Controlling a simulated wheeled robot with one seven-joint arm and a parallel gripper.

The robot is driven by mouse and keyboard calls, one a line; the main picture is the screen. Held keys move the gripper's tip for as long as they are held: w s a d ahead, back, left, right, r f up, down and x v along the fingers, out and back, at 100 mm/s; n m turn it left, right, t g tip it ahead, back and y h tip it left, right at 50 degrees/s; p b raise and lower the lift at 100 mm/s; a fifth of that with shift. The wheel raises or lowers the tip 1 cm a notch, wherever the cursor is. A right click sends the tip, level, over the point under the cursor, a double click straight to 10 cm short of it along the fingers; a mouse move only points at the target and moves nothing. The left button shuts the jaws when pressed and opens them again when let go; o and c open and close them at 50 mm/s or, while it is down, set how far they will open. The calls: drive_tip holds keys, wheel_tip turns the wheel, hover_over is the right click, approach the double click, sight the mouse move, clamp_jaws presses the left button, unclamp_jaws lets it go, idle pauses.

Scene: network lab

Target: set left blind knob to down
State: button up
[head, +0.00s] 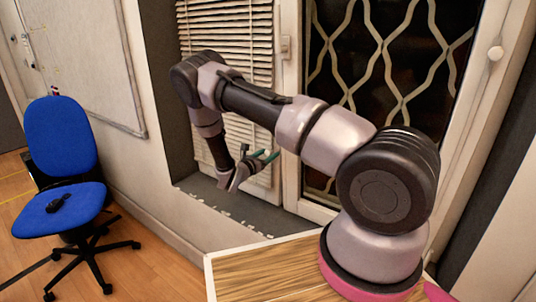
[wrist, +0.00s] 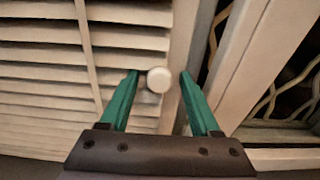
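A slatted blind (head: 228,28) hangs in the window's left part. In the wrist view the blind (wrist: 60,60) fills the left side, with its slats running across. A round, pale knob (wrist: 159,80) stands at the blind's right edge, on the strip beside the frame. My gripper (wrist: 160,73) is open, its green fingers to the left and right of the knob with gaps on both sides. How far the tips are from the knob in depth I cannot tell. In the head view my gripper (head: 267,156) is low before the blind, and this knob is not discernible.
A dark window with a wavy lattice (head: 385,50) is right of the blind. Another round knob (head: 495,53) sits on its right frame. A grey sill (head: 215,195) runs below. A blue chair (head: 62,165) stands at left, and a wooden tabletop (head: 265,270) is in front.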

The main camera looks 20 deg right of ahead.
drive_tip(key=v, duration=1)
drive_tip(key=shift+s+a, duration=0.25)
drive_tip(key=shift+a, duration=0.05)
drive_tip(key=s+d+r+m+g+y, duration=0.2)
drive_tip(key=s+d+r+m+g, duration=0.15)
drive_tip(key=r+m, duration=0.3)
drive_tip(key=s+d+r+m+g+y, duration=0.25)
drive_tip(key=s+r+m+g, duration=0.2)
drive_tip(key=r, duration=0.35)
drive_tip(key=s+d+r+m+g+y, duration=0.1)
drive_tip(key=s+d+r+m+g, duration=0.2)
drive_tip(key=s+d+r+m, duration=0.25)
drive_tip(key=s+a+r+m+t+y, duration=0.3)
drive_tip(key=s+r+m+y, duration=0.2)
drive_tip(key=s+r, duration=0.3)
drive_tip(key=s+a+r+m+t+y, duration=0.4)
drive_tip(key=s+r+m, duration=0.4)
drive_tip(key=r, duration=0.4)
drive_tip(key=shift+s+r+y, duration=0.4)
drive_tip(key=shift+s+y, duration=0.2)
drive_tip(key=shift+y, duration=0.25)
